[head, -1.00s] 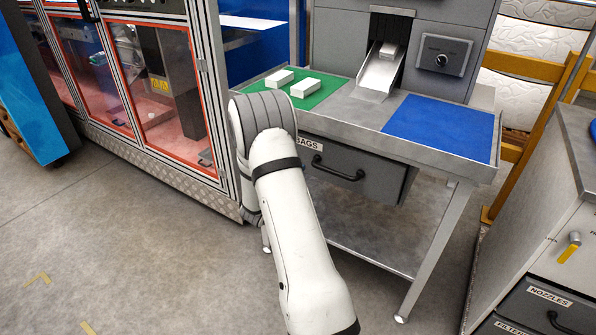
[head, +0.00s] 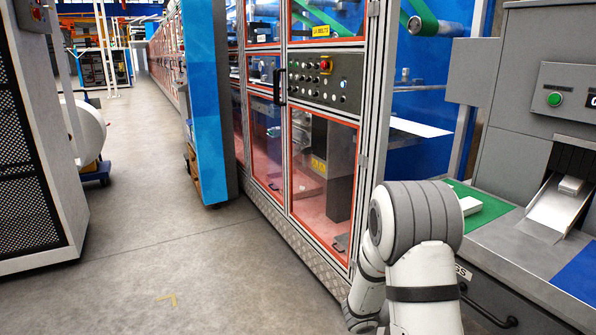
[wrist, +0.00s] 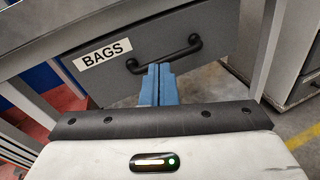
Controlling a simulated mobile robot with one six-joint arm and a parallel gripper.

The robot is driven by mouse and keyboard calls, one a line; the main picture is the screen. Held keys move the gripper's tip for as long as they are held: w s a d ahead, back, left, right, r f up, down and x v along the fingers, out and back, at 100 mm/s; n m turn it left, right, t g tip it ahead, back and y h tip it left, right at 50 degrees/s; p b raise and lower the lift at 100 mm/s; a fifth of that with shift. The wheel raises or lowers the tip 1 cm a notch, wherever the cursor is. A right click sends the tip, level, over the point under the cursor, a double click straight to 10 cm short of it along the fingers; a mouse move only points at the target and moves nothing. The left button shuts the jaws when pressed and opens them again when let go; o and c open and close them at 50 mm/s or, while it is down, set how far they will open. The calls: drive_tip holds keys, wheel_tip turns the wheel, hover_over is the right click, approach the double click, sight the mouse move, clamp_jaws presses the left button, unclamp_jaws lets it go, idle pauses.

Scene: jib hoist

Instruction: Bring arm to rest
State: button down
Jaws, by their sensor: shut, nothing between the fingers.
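My arm (head: 424,290) is folded at the lower right of the head view, in front of the workbench. My gripper (wrist: 157,72) shows in the wrist view with its two blue fingers together and nothing between them. The fingers point at the grey drawer (wrist: 110,70) labelled BAGS, just below its black handle (wrist: 165,53). I cannot tell the gap between fingertips and drawer. The gripper's fingers do not show in the head view.
A glazed machine cabinet (head: 365,135) stands left of the bench. A blue panel (head: 210,100) stands farther left. Open floor (head: 150,240) lies at left.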

drive_tip(key=s+a+r+m+g+y+p, duration=0.3)
drive_tip(key=s+r+m, duration=0.2)
drive_tip(key=s+r, duration=0.15)
drive_tip(key=s+a+r+m+g+y+p, duration=0.2)
drive_tip(key=s+r+m+y+p, duration=0.15)
drive_tip(key=s+r+m, duration=0.35)
drive_tip(key=s+a+r+m+t+y+p, duration=0.2)
drive_tip(key=s+a+r+m+y+p, duration=0.1)
drive_tip(key=a+r+y, duration=0.2)
drive_tip(key=s+a+r+m+t+y+p, duration=0.2)
drive_tip(key=s+a+r+m+y+p, duration=0.1)
drive_tip(key=a, duration=0.7)
drive_tip(key=shift+s+a+r+y, duration=0.2)
drive_tip(key=shift+s+r+y, duration=0.65)
drive_tip(key=shift+r, duration=0.1)
drive_tip(key=shift+a, duration=0.1)
